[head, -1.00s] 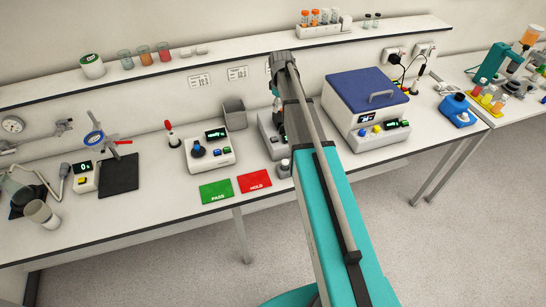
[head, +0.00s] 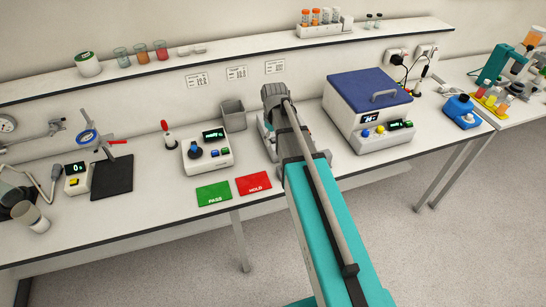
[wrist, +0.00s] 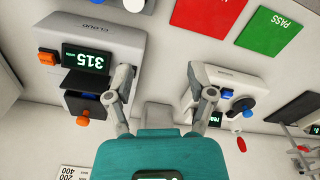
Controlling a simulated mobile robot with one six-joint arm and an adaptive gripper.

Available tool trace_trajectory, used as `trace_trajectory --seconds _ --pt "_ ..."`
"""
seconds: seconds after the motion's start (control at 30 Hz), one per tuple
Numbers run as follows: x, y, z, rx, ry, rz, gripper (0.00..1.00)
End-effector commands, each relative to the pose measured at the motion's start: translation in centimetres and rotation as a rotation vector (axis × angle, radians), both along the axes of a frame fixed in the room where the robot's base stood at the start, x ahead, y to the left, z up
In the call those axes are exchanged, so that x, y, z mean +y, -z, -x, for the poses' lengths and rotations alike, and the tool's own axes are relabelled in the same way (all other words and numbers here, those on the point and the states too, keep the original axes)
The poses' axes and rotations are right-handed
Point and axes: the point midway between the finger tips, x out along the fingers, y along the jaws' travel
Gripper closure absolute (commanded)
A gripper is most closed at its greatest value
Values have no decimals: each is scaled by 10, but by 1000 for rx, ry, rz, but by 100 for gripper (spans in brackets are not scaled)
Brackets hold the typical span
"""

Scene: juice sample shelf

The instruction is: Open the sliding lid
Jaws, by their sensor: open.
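The cloud meter (wrist: 108,40) shows upside down at the upper left of the wrist view, with a lit display reading 315. A dark sliding part (wrist: 84,103) with an orange knob (wrist: 84,120) sits below the display; I take it to be the lid, and I cannot tell how far it is slid. My gripper (wrist: 161,78) is open and empty. Its left finger is close beside the meter in the picture; I cannot tell whether it touches. In the head view my arm covers most of the meter and my gripper.
A green PASS card (head: 213,193) and red HOLD card (head: 253,184) lie in front. A blue-lidded machine (head: 368,112) stands right of my arm.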

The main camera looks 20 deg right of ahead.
Motion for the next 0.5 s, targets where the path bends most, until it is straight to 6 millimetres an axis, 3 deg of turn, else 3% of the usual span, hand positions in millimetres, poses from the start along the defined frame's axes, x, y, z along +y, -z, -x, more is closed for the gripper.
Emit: trace_trajectory --seconds 0.2,0.5 --pt "10 16 28 0 59 0 30" --pt "18 24 45 0 108 0 30"
